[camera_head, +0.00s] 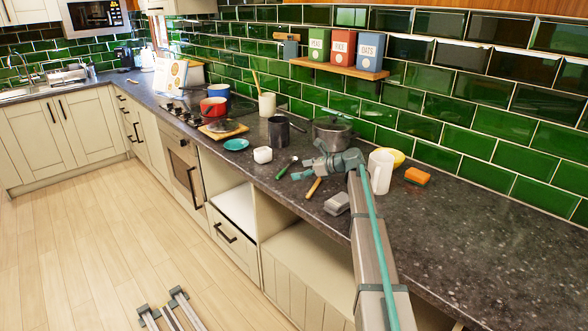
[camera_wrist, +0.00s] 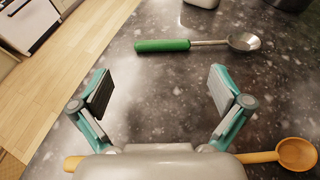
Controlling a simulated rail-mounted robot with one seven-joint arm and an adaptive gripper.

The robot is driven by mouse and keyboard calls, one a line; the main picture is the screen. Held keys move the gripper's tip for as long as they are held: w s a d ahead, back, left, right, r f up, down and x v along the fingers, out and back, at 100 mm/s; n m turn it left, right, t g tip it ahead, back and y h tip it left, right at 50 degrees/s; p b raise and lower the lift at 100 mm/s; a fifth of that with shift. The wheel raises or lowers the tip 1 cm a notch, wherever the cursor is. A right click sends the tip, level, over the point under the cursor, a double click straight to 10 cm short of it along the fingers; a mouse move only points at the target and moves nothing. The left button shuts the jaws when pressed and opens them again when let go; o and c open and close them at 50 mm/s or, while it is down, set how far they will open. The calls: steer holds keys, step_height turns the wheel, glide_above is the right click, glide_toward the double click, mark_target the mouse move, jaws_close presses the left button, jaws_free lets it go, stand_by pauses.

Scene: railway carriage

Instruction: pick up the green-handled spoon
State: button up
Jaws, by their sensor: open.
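The green-handled spoon (camera_wrist: 163,46) lies flat on the dark speckled worktop (camera_wrist: 185,105). In the wrist view its green handle points left and its metal bowl (camera_wrist: 243,42) lies to the right. In the head view the spoon (camera_head: 286,168) lies close to the counter's front edge. My gripper (camera_wrist: 160,88) is open and empty, its two pads apart. The spoon lies ahead of the fingertips, beyond the gap between them. My gripper also shows above the counter in the head view (camera_head: 302,170), just right of the spoon.
A wooden spoon (camera_wrist: 282,154) lies partly beneath my gripper. A white cup (camera_head: 262,155), teal dish (camera_head: 236,144), dark mug (camera_head: 278,131) and lidded pot (camera_head: 333,131) stand nearby. A white pitcher (camera_head: 381,172) and grey block (camera_head: 337,204) are to the right.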

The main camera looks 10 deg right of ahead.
mark_target(281, 172)
steer(key=shift+p+x, duration=0.8)
steer(key=shift+x, duration=2.75)
steer(key=shift+w, duration=0.15)
steer(key=shift+c, duration=0.2)
steer(key=shift+r, duration=0.1)
steer(key=c, duration=0.8)
steer(key=shift+c, duration=0.2)
